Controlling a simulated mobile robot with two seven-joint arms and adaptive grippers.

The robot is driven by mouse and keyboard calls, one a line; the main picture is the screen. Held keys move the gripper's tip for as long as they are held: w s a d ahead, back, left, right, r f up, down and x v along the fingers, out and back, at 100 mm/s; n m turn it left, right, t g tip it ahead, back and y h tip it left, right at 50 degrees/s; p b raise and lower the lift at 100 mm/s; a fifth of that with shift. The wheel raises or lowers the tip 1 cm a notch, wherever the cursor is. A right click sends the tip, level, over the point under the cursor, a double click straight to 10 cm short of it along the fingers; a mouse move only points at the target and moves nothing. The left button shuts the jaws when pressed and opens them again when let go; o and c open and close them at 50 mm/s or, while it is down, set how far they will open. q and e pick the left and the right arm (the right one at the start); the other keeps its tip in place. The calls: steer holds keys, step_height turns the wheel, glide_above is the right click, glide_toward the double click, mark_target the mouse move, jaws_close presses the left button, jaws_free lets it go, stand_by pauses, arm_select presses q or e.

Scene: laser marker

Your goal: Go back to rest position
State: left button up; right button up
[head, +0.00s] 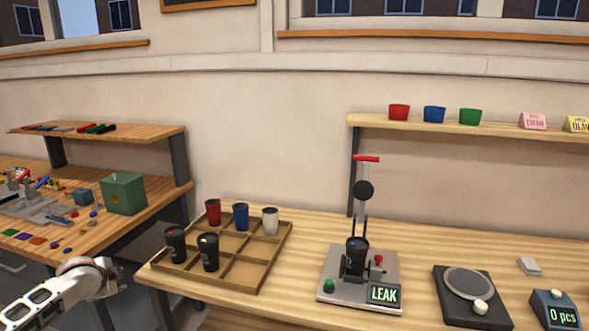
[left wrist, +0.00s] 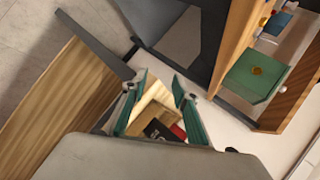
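My left arm comes in at the lower left of the head view, in front of the left bench and left of the cup tray (head: 262,282); its fingers cannot be made out there. In the left wrist view my left gripper (left wrist: 161,82) has its two teal fingers spread apart, with nothing held between them. Part of the tray (left wrist: 152,108), a dark cup (left wrist: 158,131) and a bit of red show beyond and between the fingers, apart from them. My right gripper is in neither view.
The tray holds several cups, including a red cup (head: 213,212). A press (head: 330,292) with a dark cup, a "LEAK" display, and a scale (head: 470,310) stand to the right. A green box (head: 123,194) sits on the left bench. A gap separates the benches.

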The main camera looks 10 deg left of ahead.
arm_select(q)
steer(key=s+d+f+m+t+h, duration=0.1)
steer(key=s+d+f+m+h, duration=0.15)
steer(key=s+d+f, duration=0.9)
steer(key=s+d+f+m+h, duration=0.1)
steer(key=s+d+f+h, duration=0.15)
steer(key=s+d, duration=0.5)
steer(key=s+d+f+h, duration=0.2)
steer(key=s+d+f, duration=0.1)
steer(key=s+d, duration=0.45)
steer(key=d+f+n+t, duration=0.1)
steer(key=d+n, duration=0.8)
steer(key=d, duration=1.3)
steer(key=shift+s+d+f+h, duration=0.15)
steer(key=shift+s+f+h, duration=0.15)
steer(key=shift+s, duration=0.15)
